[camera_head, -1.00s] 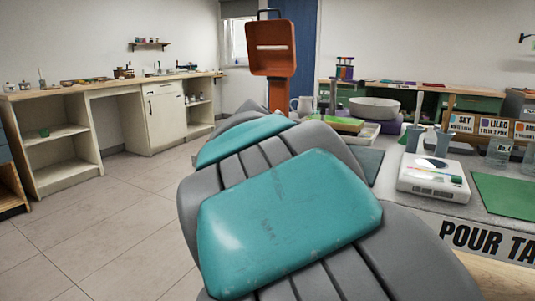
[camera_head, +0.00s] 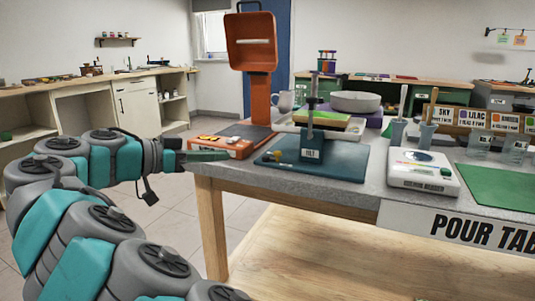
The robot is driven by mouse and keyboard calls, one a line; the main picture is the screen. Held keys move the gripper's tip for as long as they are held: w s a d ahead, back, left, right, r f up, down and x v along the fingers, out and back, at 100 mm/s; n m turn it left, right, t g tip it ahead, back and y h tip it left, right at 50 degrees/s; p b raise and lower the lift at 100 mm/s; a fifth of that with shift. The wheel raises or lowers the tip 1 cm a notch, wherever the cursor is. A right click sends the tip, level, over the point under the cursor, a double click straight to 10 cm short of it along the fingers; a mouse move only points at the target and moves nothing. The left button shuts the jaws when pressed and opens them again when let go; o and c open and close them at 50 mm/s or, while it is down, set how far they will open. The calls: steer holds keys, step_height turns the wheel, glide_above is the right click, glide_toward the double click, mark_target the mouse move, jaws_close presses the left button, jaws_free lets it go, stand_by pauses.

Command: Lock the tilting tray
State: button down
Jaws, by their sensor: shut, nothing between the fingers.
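A stand with a white TILT label (camera_head: 311,154) and an upright dark post (camera_head: 312,118) is on a blue-grey base (camera_head: 347,164) on the stone-topped table. A flat green and yellow tray (camera_head: 336,122) shows right behind the post; whether it joins the post is unclear. My gripper (camera_head: 215,156), with green fingers, is shut and empty. It is left of the stand at the table's left end, in front of the orange machine's base.
A tall orange machine (camera_head: 252,45) stands behind my gripper. A white scale (camera_head: 423,178), a green mat (camera_head: 497,188) and clear cups (camera_head: 514,149) are on the right. Floor is free at the left.

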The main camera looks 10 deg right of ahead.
mark_target(275, 154)
steer(key=shift+a, duration=0.3)
steer(key=p+x, duration=0.2)
steer(key=x, duration=1.2)
steer(key=shift+w, duration=0.2)
